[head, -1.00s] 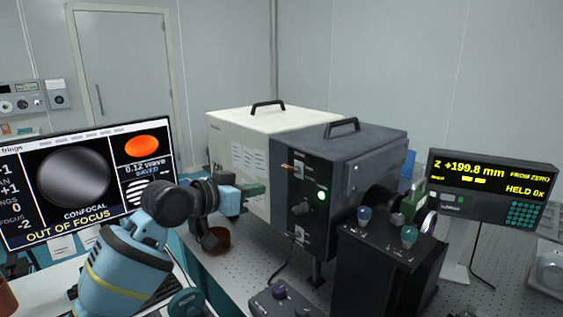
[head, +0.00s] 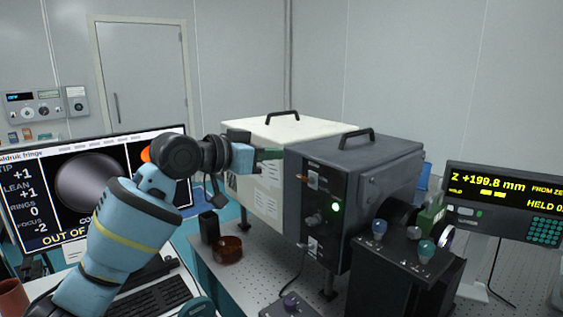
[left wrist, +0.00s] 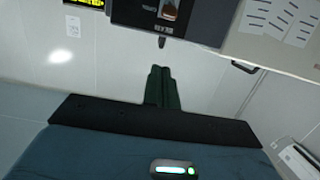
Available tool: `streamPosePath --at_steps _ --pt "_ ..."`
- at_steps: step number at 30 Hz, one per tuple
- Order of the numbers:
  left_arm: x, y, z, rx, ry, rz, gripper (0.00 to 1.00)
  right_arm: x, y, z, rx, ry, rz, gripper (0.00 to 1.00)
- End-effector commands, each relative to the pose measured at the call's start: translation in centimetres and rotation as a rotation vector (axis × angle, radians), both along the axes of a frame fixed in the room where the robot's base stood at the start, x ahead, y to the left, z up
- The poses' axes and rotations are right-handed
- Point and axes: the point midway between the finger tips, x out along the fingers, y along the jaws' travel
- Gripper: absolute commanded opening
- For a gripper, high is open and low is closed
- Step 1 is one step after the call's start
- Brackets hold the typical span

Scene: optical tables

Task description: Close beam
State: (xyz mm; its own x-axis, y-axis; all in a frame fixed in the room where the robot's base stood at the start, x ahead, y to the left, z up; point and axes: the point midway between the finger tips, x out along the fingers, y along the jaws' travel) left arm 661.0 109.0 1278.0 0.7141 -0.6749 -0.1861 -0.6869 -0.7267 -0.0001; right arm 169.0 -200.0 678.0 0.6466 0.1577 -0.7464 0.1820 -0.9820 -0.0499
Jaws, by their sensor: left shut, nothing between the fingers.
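The dark grey instrument box (head: 390,165) stands on the perforated optical table, with a small orange-tipped lever (head: 301,177) on a dark panel on its front face. In the left wrist view the shut fingers (left wrist: 161,85) point towards the box (left wrist: 190,22), and a labelled panel with a brown piece (left wrist: 170,9) shows at the top edge. My right gripper is not seen.
A cream housing (head: 275,132) stands behind and left of the grey box. A black stand with coloured knobs (head: 408,255) and a yellow-digit readout (head: 500,195) are at right. A brown dish (head: 227,250) sits below my left arm. A monitor (head: 80,190) is at left.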

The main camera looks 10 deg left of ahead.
Motion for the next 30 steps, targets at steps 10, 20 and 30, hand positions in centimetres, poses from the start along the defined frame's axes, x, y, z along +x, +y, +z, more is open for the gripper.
streamPosePath --at_steps 10,20,30 --pt "3.7 -3.6 -0.9 -0.002 0.001 -0.001 0.00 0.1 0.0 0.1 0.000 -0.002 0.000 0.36" --pt "6.5 -6.3 -1.7 -0.002 0.001 -0.001 0.00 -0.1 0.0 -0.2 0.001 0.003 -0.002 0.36" --pt "5.2 -5.0 -4.5 -0.001 -0.001 0.000 0.00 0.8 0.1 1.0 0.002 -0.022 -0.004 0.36"
